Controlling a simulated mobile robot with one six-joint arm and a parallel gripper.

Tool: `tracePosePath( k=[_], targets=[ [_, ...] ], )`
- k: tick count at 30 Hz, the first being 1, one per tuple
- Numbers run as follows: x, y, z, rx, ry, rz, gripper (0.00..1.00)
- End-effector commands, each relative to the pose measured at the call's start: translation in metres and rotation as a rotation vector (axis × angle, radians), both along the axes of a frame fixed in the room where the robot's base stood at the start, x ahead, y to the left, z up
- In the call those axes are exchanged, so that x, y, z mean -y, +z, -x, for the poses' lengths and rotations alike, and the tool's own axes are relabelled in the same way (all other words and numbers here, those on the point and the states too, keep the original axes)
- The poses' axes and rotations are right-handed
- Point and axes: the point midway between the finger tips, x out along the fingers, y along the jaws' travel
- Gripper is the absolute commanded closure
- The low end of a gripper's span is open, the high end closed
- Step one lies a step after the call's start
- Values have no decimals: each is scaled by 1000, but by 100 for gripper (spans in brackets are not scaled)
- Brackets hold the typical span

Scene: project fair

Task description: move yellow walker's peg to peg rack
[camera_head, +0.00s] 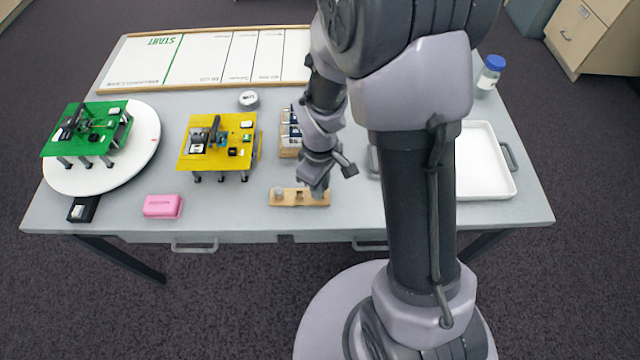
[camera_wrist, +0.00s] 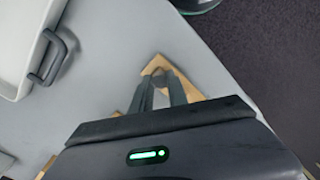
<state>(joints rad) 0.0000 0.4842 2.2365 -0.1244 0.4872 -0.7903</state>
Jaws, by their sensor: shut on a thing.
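The yellow walker (camera_head: 219,140) stands on several dark legs at the middle left of the table. The wooden peg rack (camera_head: 291,203) lies near the table's front edge. A grey peg (camera_head: 278,192) stands at its left end, with a dark hole near its middle. My gripper (camera_head: 319,190) points down at the rack's right end. In the wrist view my gripper (camera_wrist: 162,92) is shut just over the wooden rack (camera_wrist: 158,65). It is shut on a peg, which its fingers mostly hide; I cannot tell how deep the peg sits.
A pink box (camera_head: 162,206) lies left of the rack. The green walker (camera_head: 88,133) stands on a white round plate (camera_head: 146,153). A white tray (camera_head: 484,183) is at right, beyond my arm. A wooden holder (camera_head: 288,153) stands behind the rack. Bare table lies between pink box and rack.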

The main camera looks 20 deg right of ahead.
Motion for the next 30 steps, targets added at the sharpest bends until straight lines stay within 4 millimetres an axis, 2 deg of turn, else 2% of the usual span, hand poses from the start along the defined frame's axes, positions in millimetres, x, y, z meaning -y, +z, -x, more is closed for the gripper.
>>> tracePosePath(
  k=[5,6,9,10,20,30],
  targets=[
    [0,0,0,0,0,0,100],
    [0,0,0,0,0,0,79],
    [0,0,0,0,0,0,59],
    [0,0,0,0,0,0,55],
    [0,2,0,0,0,0,55],
    [0,25,0,0,1,0,55]
  ],
)
